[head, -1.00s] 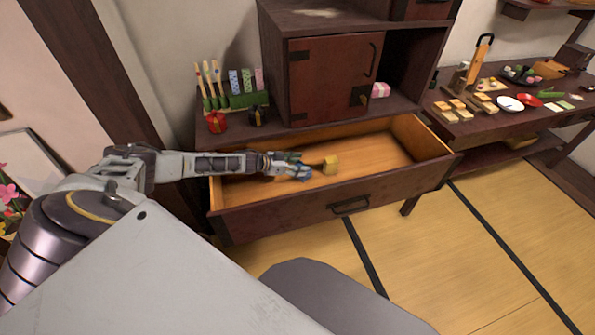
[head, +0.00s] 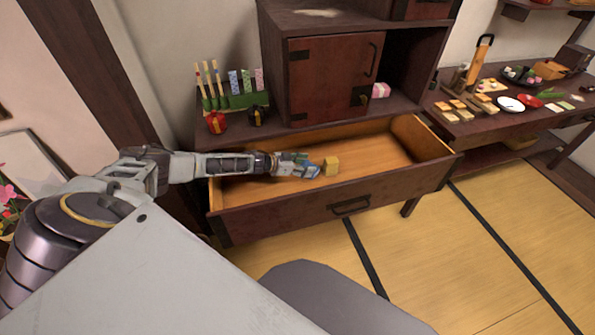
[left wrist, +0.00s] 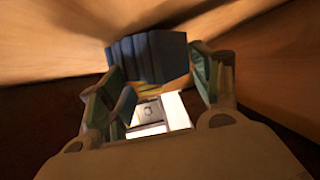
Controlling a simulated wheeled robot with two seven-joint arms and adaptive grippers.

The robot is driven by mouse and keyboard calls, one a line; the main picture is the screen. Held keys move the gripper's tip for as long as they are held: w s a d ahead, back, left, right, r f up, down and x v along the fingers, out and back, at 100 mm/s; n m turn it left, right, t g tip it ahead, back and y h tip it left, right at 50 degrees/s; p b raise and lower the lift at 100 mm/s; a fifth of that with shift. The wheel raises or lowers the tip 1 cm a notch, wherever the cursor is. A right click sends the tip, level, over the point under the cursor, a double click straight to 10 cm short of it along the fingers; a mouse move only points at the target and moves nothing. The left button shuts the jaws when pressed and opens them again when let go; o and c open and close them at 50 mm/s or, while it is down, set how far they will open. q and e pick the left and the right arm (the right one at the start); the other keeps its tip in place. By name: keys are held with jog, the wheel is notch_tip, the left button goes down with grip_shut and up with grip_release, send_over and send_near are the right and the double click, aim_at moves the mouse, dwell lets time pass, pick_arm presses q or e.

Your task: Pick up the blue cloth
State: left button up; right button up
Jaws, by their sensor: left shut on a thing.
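The blue cloth (head: 313,172) is in the open drawer, at the tip of my left gripper (head: 303,168). In the left wrist view the cloth (left wrist: 148,58) looks folded and dark blue, and it stands up between the fingers of my left gripper (left wrist: 155,90). The gripper is shut on it, one finger on each side. The fingers partly hide the cloth in the head view, and I cannot tell whether it is clear of the drawer floor. My right gripper is not in view.
The wooden drawer (head: 290,215) is pulled out under the dark cabinet (head: 325,80). The right part of the drawer is bare. A side table with food items stands at right.

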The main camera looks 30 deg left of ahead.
pick_arm(q)
jog(key=c, duration=0.4)
jog(key=shift+c, duration=0.2)
